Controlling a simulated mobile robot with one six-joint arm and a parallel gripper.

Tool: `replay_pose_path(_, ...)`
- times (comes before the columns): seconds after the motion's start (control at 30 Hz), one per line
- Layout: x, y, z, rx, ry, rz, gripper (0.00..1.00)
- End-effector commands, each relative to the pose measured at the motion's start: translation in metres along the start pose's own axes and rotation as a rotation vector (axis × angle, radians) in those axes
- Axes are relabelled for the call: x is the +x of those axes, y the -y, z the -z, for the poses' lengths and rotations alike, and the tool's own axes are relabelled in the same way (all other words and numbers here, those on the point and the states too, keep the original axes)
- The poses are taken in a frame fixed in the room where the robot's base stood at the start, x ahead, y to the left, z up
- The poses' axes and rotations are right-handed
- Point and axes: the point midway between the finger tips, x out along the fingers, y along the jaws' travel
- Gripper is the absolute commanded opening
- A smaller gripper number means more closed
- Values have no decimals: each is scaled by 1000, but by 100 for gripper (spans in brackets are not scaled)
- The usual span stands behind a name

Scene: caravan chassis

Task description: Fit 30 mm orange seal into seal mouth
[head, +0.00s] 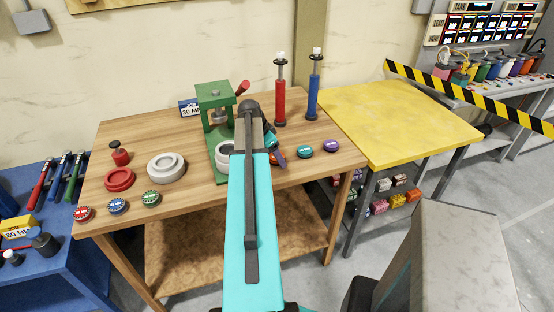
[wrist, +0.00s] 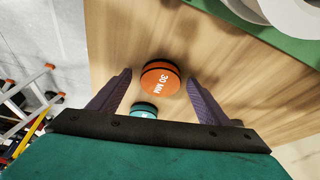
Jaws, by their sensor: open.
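The orange seal (wrist: 161,77), a short disc marked 30 MM with a dark band, lies on the wooden bench. In the wrist view it sits between the tips of my gripper (wrist: 160,80), with a gap to each finger. My gripper is open and empty. In the head view my gripper (head: 279,157) is over the bench's right part and mostly hides the orange seal (head: 274,158). A pale ring (head: 224,149) on the base of the green press (head: 213,104) may be the seal mouth; my arm partly covers it. It also shows in the wrist view (wrist: 285,14).
A teal seal (wrist: 144,110) lies close to the orange one, nearer my palm. A purple seal (head: 331,145) is farther right. Red and blue syringe-like tools (head: 280,95) stand behind. A grey stepped ring (head: 166,167) and several seals lie at left. The yellow table (head: 395,118) is clear.

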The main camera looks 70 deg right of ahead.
Motion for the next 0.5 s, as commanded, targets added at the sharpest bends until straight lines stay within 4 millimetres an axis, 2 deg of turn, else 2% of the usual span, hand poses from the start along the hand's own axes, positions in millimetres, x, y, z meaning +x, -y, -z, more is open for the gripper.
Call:
replay_pose_path(0.3, 0, 0, 0, -1, 0, 0, 69)
replay_pose_path(0.5, 0, 0, 0, -1, 0, 0, 36)
